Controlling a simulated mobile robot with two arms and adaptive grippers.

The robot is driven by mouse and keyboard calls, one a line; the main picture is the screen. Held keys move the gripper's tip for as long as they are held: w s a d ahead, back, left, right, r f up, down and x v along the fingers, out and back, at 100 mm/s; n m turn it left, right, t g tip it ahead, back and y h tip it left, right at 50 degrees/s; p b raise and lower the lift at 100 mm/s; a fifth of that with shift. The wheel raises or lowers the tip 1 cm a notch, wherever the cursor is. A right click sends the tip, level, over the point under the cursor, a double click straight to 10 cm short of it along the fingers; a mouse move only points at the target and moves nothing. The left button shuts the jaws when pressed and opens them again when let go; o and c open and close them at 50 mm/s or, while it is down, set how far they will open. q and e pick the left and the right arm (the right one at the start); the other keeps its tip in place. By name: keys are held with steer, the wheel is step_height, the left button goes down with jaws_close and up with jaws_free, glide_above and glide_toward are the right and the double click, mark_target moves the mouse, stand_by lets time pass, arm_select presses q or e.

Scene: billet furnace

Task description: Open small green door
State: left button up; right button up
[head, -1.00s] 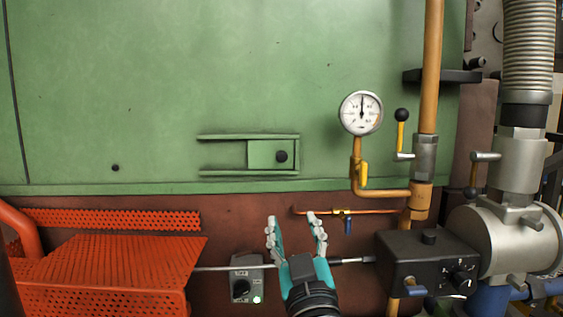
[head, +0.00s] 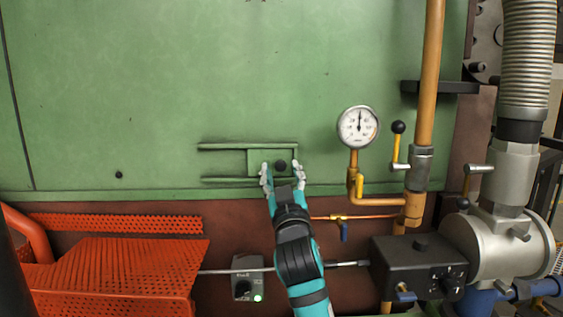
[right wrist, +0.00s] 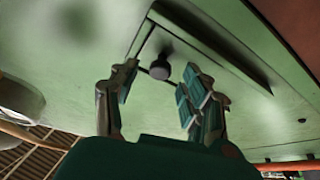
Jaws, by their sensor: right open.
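The small green door (head: 260,156) is a flat plate between two horizontal rails on the large green panel, at its right end. Its round dark knob (head: 281,165) sticks out near the right side. My right gripper (head: 282,170) is open, with one finger on each side of the knob in the head view. In the right wrist view the knob (right wrist: 160,71) shows between and beyond the open fingertips (right wrist: 160,85). I cannot tell whether the fingers touch the door. My left gripper is not in view.
A pressure gauge (head: 358,126) and yellow pipes (head: 411,208) stand right of the door. A black control box (head: 419,265) and silver valve body (head: 500,243) are lower right. An orange perforated guard (head: 120,268) is lower left.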

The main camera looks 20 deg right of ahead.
steer(key=shift+w+d+r, duration=0.1)
steer(key=shift+w+r, duration=0.1)
steer(key=shift+w, duration=0.3)
jaws_close()
